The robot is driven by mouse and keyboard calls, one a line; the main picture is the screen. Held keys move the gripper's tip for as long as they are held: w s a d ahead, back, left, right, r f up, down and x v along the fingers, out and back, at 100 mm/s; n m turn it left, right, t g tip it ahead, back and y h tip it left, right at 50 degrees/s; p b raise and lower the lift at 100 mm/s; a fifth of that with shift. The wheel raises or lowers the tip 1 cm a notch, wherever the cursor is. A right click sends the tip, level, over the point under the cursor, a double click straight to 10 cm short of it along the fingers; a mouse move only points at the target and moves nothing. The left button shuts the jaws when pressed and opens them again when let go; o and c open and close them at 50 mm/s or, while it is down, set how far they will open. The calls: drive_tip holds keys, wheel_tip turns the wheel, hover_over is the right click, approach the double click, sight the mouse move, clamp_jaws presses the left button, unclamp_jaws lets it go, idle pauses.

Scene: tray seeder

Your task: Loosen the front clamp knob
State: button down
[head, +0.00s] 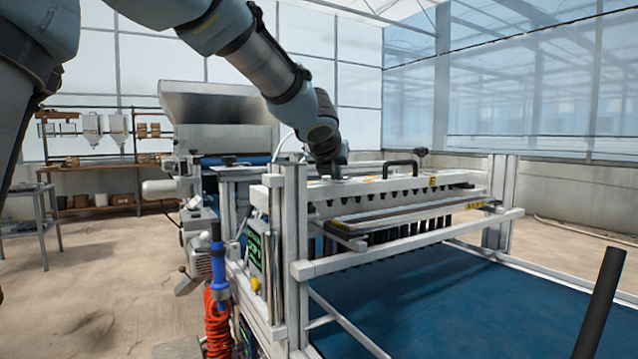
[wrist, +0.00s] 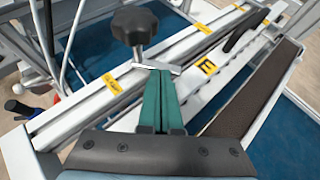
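A black lobed clamp knob (wrist: 135,25) on a metal stem stands up from the white beam, just beyond my fingertips in the wrist view. My gripper (wrist: 160,72) has green fingers lying side by side with no clear gap, and I see nothing held between them. The fingertips are close to a small silver plate at the foot of the stem; I cannot tell whether they touch it. In the head view my gripper (head: 330,167) is low over the left part of the seeder's top beam, and my arm hides the near knob.
A black bar handle (head: 400,165) rises from the beam to the right of my gripper. The seeder's aluminium frame post (head: 297,215) stands in front. A blue belt (head: 450,305) runs at the lower right. A blue tool (head: 218,265) with red coiled hose hangs at the left.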

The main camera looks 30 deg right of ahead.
drive_tip(key=shift+d+f+b, duration=0.15)
drive_tip(key=shift+d+b, duration=0.1)
drive_tip(key=shift+b, duration=0.2)
drive_tip(key=shift+s+d+n+t+y+b, duration=0.15)
drive_tip(key=shift+d+n+t+y+b, duration=0.4)
drive_tip(key=shift+n+t+y+b, duration=0.35)
drive_tip(key=shift+d+n+t+y, duration=0.3)
drive_tip(key=shift+d+n+y, duration=0.15)
drive_tip(key=shift+n+y, duration=0.4)
drive_tip(key=n+y, duration=0.1)
drive_tip(key=d+n+t+y, duration=0.1)
drive_tip(key=shift+w+n, duration=0.3)
drive_tip(key=shift+n, duration=0.05)
drive_tip(key=shift+w+d, duration=0.35)
drive_tip(key=shift+d, duration=0.1)
